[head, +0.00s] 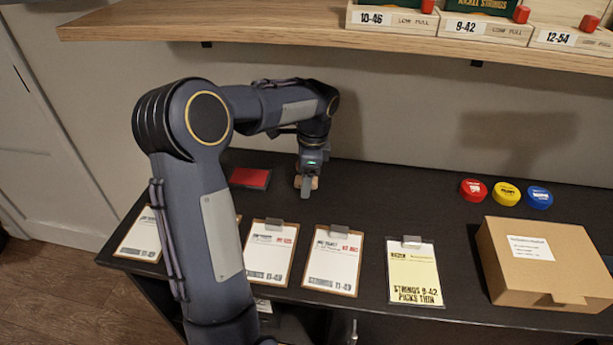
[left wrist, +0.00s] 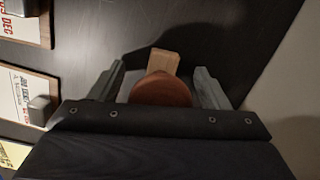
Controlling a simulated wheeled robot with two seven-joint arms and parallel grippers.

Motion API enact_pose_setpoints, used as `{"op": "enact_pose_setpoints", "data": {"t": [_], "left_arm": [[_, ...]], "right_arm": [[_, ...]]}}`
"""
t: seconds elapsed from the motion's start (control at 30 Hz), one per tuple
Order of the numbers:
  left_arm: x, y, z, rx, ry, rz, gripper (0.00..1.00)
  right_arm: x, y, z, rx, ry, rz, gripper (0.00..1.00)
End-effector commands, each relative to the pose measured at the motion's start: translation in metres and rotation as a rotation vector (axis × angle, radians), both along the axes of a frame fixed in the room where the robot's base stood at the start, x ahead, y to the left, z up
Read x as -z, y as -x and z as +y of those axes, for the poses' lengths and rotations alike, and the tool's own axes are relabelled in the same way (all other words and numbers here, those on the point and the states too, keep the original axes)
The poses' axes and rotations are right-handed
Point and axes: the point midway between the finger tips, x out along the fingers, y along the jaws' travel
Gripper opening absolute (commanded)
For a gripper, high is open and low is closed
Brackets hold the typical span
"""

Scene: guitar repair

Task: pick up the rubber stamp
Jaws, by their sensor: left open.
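The rubber stamp has a rounded brown knob and a light wooden base. In the left wrist view the knob (left wrist: 161,90) sits between the two fingers of my open left gripper (left wrist: 158,85), with gaps visible at the sides. The wooden base (left wrist: 164,62) shows beyond the knob, over the dark bench top. In the head view my left gripper (head: 308,186) points down at the stamp (head: 314,183), which is mostly hidden behind the fingers. My right gripper is in neither view.
A red ink pad (head: 250,178) lies left of the stamp. Several clipboards, one being (head: 333,262), line the bench front. Three coloured round tins, including a yellow one (head: 506,194), and a cardboard box (head: 545,262) stand at right. A wooden shelf (head: 330,32) hangs above.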

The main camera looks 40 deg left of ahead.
Motion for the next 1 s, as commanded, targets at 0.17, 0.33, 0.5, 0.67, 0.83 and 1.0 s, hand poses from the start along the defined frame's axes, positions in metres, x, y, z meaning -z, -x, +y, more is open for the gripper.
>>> {"op": "enact_pose_setpoints", "data": {"t": [0.17, 0.33, 0.5, 0.67, 0.83, 1.0], "left_arm": [[-0.0001, 0.0000, 0.0000, 0.000, 0.000, 0.000, 0.70], [-0.0003, 0.0000, 0.0000, 0.000, -0.001, -0.001, 0.49], [-0.0004, 0.0000, 0.0000, 0.000, -0.001, -0.001, 0.27], [-0.0005, 0.0000, 0.0000, 0.000, -0.001, -0.001, 0.21], [-0.0010, 0.0001, -0.0001, 0.000, -0.001, -0.001, 0.21], [-0.0082, 0.0026, -0.0015, -0.001, -0.001, -0.003, 0.21]], "right_arm": [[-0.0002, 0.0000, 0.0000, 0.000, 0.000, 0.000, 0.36], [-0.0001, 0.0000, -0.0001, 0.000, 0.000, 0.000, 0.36], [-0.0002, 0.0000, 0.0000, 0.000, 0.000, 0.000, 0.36], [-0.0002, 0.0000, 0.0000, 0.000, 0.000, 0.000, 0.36], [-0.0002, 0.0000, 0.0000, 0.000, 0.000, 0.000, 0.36], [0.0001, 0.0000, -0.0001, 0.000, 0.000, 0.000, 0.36]]}}
